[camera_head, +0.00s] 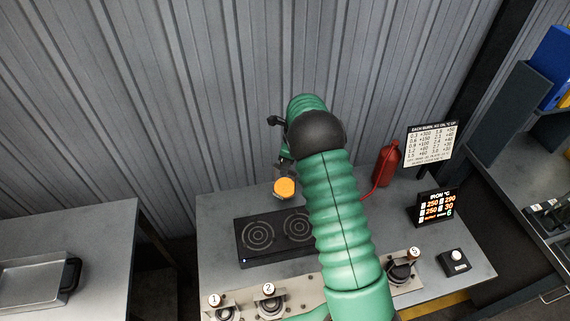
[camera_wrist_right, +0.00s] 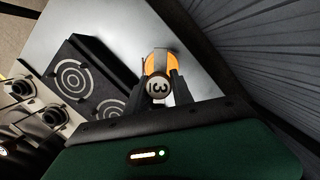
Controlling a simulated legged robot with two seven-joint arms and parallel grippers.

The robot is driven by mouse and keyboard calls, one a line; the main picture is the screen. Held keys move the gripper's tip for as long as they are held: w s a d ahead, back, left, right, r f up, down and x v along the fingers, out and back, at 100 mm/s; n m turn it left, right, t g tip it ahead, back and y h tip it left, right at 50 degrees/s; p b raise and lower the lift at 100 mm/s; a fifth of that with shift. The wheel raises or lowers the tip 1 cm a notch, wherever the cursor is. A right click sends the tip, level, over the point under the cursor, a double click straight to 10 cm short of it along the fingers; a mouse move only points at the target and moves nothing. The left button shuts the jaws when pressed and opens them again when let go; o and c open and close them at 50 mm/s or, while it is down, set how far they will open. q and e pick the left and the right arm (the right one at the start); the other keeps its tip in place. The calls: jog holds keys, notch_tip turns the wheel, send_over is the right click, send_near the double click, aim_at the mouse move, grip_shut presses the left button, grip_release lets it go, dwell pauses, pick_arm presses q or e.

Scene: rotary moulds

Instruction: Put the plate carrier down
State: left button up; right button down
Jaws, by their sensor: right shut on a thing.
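My right gripper (camera_head: 285,168) is shut on a plate carrier and holds it near the back of the worktable. The carrier's orange-glowing round face (camera_head: 285,188) shows below the gripper in the head view. In the right wrist view the carrier's knob, marked 3 (camera_wrist_right: 158,87), sits between the fingers, with orange beyond it. The carrier appears to be above the table behind the hotplate (camera_head: 258,234); I cannot tell whether it touches anything. Two ringed burners show on the hotplate, and my right arm covers its right part. My left gripper is not in view.
Carriers numbered 1 (camera_head: 220,309), 2 (camera_head: 268,300) and 5 (camera_head: 404,267) stand along the front edge. A red bottle (camera_head: 384,165), an iron readout (camera_head: 438,208) and a button box (camera_head: 454,262) are on the right. Bare table (camera_head: 222,208) lies left of the held carrier.

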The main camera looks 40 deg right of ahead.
send_over(287, 184)
jog(key=f, duration=0.3)
jog(key=f+p, duration=0.1)
jog(key=shift+w+d+f, duration=0.1)
jog(key=shift+d+f, duration=0.15)
jog(key=shift+d, duration=0.05)
jog(key=c, duration=1.5)
grip_release()
jog(key=shift+a+f, duration=0.1)
jog(key=o, duration=0.4)
jog(key=shift+a, duration=0.2)
